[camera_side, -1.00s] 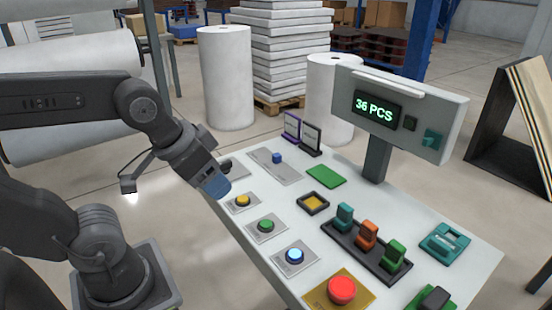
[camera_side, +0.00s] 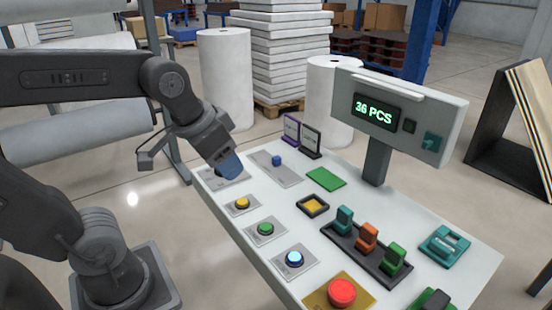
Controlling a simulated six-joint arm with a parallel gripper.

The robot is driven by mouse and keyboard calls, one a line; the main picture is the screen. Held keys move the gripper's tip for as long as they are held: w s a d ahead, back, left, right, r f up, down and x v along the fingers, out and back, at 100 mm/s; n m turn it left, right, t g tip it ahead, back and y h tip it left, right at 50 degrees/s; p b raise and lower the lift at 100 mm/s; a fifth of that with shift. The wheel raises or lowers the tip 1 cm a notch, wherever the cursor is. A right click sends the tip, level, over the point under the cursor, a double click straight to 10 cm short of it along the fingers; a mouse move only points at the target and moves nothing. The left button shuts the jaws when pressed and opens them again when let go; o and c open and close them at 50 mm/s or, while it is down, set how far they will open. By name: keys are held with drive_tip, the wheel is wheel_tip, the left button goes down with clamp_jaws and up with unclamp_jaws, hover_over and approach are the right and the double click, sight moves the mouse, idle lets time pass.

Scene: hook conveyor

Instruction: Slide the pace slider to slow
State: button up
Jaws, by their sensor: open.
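The pace slider seems to be the small blue knob (camera_side: 277,160) on a long grey plate (camera_side: 286,175) at the far left part of the white panel. The knob sits toward the far side of that plate; its markings are too small to read. My gripper (camera_side: 228,166) has blue fingertips and points down over the panel's left corner, left of the slider plate and apart from the knob. It is open and holds nothing that I can see. It partly hides a dark fixture on a plate beneath it.
Yellow (camera_side: 242,203), green (camera_side: 265,228) and blue (camera_side: 294,258) buttons line the panel's near edge, with a red button (camera_side: 341,291) at the front. Two small framed cards (camera_side: 311,140) stand behind the slider. A display post (camera_side: 377,160) rises at the right.

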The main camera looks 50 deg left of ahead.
drive_tip(key=w+a+r+g, duration=0.25)
drive_tip(key=w+a, duration=0.25)
drive_tip(key=w, duration=0.5)
drive_tip(key=g, duration=0.3)
hover_over(275, 157)
wheel_tip(275, 157, down, 10)
drive_tip(key=shift+t, duration=0.25)
drive_tip(key=f, duration=1.3)
drive_tip(key=shift+d+f, duration=0.25)
drive_tip(key=shift+f, duration=0.15)
drive_tip(key=shift+c, duration=0.5)
clamp_jaws()
drive_tip(key=shift+a, duration=0.1)
